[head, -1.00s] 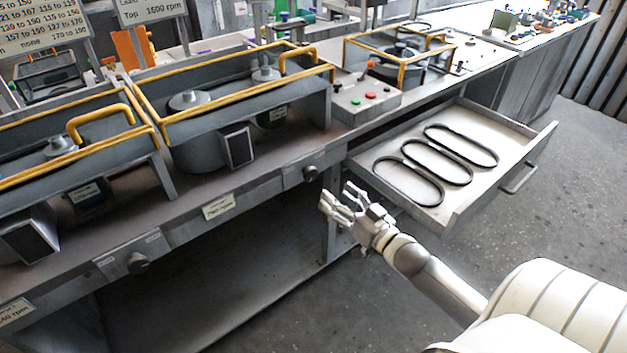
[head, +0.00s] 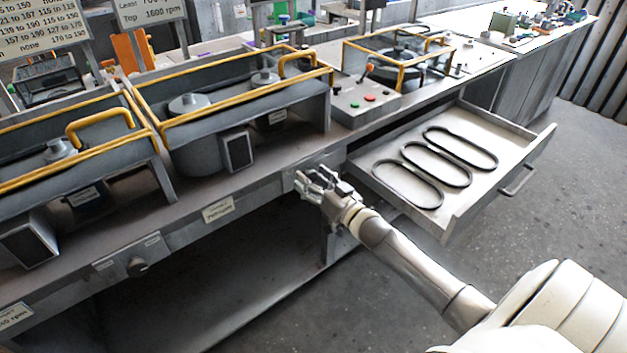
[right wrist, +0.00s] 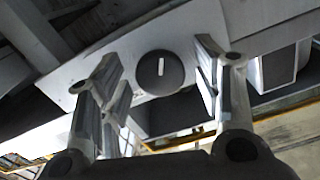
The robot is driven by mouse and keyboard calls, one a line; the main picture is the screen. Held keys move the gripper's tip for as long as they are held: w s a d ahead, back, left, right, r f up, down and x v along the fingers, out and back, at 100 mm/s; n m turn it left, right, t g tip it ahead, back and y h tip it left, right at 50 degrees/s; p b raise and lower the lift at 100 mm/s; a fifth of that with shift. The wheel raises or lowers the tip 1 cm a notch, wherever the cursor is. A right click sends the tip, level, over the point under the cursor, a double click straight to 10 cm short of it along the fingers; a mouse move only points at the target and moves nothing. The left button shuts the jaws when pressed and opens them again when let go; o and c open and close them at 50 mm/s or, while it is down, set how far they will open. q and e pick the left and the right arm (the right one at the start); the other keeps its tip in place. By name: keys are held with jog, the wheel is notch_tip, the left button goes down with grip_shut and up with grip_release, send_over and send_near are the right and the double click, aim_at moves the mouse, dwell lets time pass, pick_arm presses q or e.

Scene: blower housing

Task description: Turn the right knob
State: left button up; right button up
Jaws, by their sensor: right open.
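The right knob is a round dark knob (right wrist: 160,72) with a white line, on a pale plate (right wrist: 130,48) in the right wrist view. My right gripper (right wrist: 160,85) is open, with one finger on either side of the knob in that view; I cannot tell whether they touch it. In the head view my right gripper (head: 315,182) is at the bench's front panel and hides the right knob. The left knob (head: 138,266) shows on its plate further left along the panel. My left gripper is not in view.
An open drawer (head: 548,137) with three black belts (head: 437,164) juts out to the right of my right arm. Yellow-framed machines (head: 232,105) and a control box with buttons (head: 368,101) stand on the bench. The floor in front is clear.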

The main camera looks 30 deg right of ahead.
jog(key=c, duration=1)
jog(key=shift+n, duration=0.4)
jog(key=n+p, duration=0.1)
jog(key=n, duration=0.7)
jog(key=shift+n, duration=0.3)
jog(key=n, duration=0.6)
jog(key=shift+b, duration=0.35)
jog(key=n+b, duration=0.1)
jog(key=n, duration=0.5)
jog(key=shift+n, duration=0.3)
